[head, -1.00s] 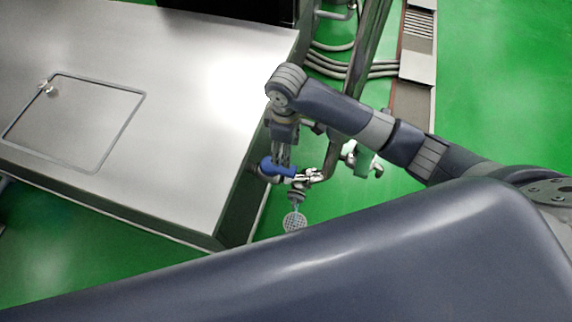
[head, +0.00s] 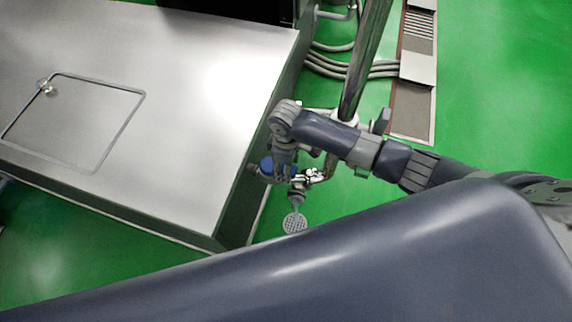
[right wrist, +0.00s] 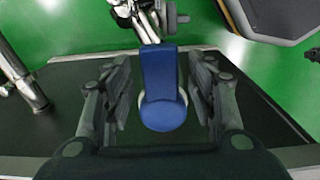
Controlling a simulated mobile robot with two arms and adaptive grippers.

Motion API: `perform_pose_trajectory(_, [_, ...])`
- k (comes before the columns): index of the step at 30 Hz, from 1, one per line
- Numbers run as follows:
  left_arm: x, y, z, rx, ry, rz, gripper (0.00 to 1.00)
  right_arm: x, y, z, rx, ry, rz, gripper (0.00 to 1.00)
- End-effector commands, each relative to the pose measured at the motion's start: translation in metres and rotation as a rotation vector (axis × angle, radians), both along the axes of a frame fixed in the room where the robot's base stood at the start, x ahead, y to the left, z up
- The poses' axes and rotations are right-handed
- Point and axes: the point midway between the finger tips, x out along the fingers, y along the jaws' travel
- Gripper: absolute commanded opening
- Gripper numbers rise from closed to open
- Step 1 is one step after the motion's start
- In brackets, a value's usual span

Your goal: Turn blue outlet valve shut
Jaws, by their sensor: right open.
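The blue outlet valve handle (right wrist: 163,98) lies between the fingers of my right gripper (right wrist: 163,105) in the right wrist view. The fingers are open, one on each side of the handle, with a visible gap to it. In the head view the blue handle (head: 266,166) shows beside the side wall of the steel tank, partly hidden by my right gripper (head: 278,172). The valve's metal fittings (head: 312,175) are just right of the handle. My left gripper is not in view.
The steel tank top (head: 190,80) with a rectangular hatch (head: 75,120) fills the left. A vertical pipe (head: 365,60) and hoses (head: 350,68) stand behind my arm. A round perforated piece (head: 294,223) hangs below the valve.

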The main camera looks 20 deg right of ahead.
Motion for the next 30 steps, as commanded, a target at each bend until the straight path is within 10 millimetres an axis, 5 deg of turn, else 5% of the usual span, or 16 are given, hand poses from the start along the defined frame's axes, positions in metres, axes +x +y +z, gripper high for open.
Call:
perform_pose_trajectory(2, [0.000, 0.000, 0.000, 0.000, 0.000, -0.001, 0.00, 0.000, 0.000, 0.000, 0.000, 0.000, 0.000, 0.52])
perform_pose_trajectory(9, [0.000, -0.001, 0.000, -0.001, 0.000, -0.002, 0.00, 0.000, 0.000, 0.000, 0.001, 0.000, 0.000, 0.00])
perform_pose_trajectory(20, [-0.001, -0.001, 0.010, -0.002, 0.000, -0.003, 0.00, -0.003, 0.003, 0.003, 0.003, 0.001, -0.043, 0.00])
perform_pose_trajectory(30, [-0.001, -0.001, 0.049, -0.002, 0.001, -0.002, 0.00, -0.012, 0.011, 0.007, 0.004, 0.004, -0.273, 0.00])
